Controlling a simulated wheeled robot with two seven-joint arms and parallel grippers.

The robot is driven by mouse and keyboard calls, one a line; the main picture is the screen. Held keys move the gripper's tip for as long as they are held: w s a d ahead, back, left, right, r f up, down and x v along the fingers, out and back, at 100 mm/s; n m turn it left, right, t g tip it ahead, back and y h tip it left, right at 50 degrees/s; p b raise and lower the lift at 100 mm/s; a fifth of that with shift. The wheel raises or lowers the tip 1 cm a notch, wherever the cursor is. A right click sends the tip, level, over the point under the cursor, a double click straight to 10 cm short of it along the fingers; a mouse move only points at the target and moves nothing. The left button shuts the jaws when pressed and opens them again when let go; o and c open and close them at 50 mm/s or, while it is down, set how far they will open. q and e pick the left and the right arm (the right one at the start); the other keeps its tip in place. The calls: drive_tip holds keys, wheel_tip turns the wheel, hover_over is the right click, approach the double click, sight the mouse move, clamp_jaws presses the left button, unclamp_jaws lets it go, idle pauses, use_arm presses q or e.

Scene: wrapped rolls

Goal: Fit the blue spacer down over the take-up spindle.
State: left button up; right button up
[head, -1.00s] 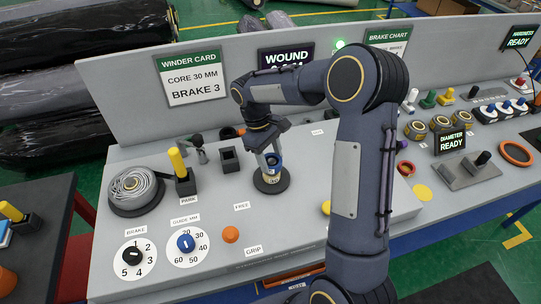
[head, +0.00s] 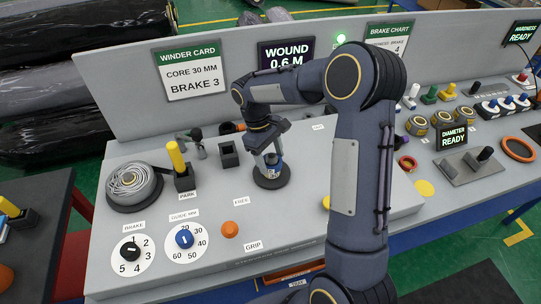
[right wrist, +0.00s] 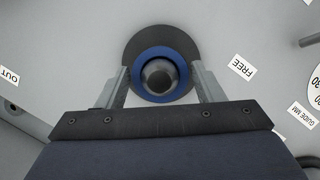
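The blue spacer (right wrist: 137,77) shows as a ring in the right wrist view, between the two fingertips of my right gripper (right wrist: 160,80). The dark rounded top of the take-up spindle (right wrist: 158,77) shows through its middle, close to centred. In the head view the blue spacer (head: 274,159) is at the tips of my right gripper (head: 271,157), above the spindle's round dark base (head: 260,182). The fingers stand close against the spacer's sides. How far down the spindle it sits is hard to tell. My left gripper is not in view.
A wire spool (head: 133,185), a yellow-handled lever (head: 177,160) and a small dark square holder (head: 229,155) stand left of the spindle. Dials (head: 130,250) and an orange knob (head: 230,229) lie nearer. An upright sign panel (head: 120,95) runs behind. The surface right of the spindle is mostly clear.

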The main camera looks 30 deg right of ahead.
drive_tip(key=shift+o, duration=1.2)
drive_tip(key=v, duration=0.7)
drive_tip(key=shift+w+a+r+b, duration=0.1)
drive_tip(key=shift+r+b, duration=0.05)
drive_tip(key=shift+b, duration=0.25)
drive_tip(key=shift+r, duration=0.25)
